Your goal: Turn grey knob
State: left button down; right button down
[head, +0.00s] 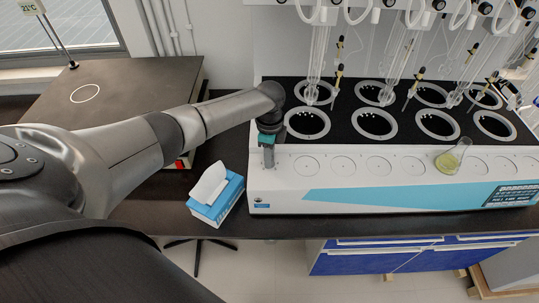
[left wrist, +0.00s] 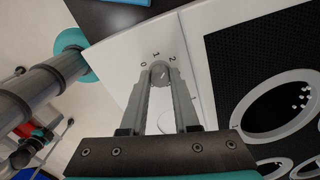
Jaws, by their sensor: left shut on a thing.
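The grey knob (left wrist: 159,74) is a small round dial on the white top of the distiller (head: 285,190), with the marks 0, 1 and 2 around it. It sits between the fingertips of my left gripper (left wrist: 160,80), which points down from above at the distiller's left front corner. The gripper is shut on the knob. In the head view my left gripper (head: 268,150) hides the knob. My right gripper is in neither view.
A beaker with yellow-green contents (head: 453,158) stands on the distiller's front ledge at the right. A blue tissue box (head: 217,200) lies left of the distiller. Glassware (head: 318,55) hangs over the black wells behind. A dark hotplate (head: 120,95) stands at the back left.

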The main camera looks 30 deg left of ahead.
pick_arm(q)
jog(key=m, duration=0.3)
jog(key=shift+m, duration=0.4)
jog(key=m, duration=0.3)
jog(key=shift+m+b, duration=0.3)
jog(key=m+b, duration=0.1)
jog(key=m, duration=0.5)
jog(key=shift+m, duration=0.3)
jog(key=c, duration=0.7)
grip_release()
jog(key=shift+o, duration=0.2)
notch_tip(320, 180, up, 15)
jog(key=shift+r, duration=0.2)
